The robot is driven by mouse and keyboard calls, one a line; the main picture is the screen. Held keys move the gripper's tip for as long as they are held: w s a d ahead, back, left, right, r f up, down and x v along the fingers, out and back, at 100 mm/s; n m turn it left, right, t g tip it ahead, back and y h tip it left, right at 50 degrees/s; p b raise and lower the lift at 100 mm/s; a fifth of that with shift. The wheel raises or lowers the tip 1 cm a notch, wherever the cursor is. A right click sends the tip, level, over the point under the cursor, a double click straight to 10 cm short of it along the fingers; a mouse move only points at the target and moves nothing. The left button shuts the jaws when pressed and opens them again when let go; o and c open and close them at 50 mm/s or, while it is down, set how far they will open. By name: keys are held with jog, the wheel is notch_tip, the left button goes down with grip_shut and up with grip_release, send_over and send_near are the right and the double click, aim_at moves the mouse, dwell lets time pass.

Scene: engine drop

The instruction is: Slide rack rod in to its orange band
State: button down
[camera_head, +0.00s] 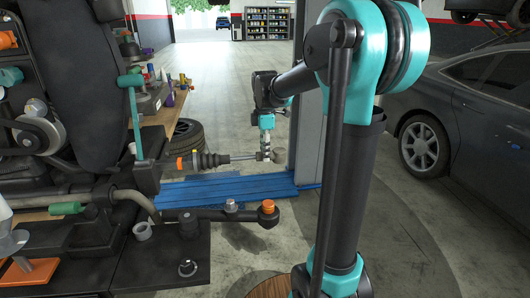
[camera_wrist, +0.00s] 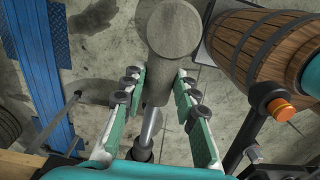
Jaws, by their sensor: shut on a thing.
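The rack rod (camera_head: 242,158) is a thin silver bar lying nearly level, running out of a black ribbed boot (camera_head: 208,160) toward the right. An orange band (camera_head: 180,163) shows at the boot's left end, beside the black housing. My gripper (camera_head: 265,154) comes down from above at the rod's outer right end. In the wrist view, its two green-padded fingers (camera_wrist: 164,88) are closed about the grey neck of the rod's end (camera_wrist: 173,30). The silver bar (camera_wrist: 150,128) runs from there into the dark boot (camera_wrist: 140,152). A stretch of bare rod shows between boot and gripper.
A black lower arm (camera_head: 225,214) with an orange cap (camera_head: 268,206) juts out below the rod. A blue slatted platform (camera_head: 225,190) lies on the floor behind. A wooden barrel (camera_wrist: 265,45) stands near my gripper. A grey car (camera_head: 460,125) is at the right.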

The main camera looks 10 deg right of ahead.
jog(key=shift+a, duration=4)
jog(key=c, duration=1.2)
grip_release()
jog(key=shift+o, duration=0.2)
jog(key=shift+r, duration=0.1)
notch_tip(320, 180, up, 12)
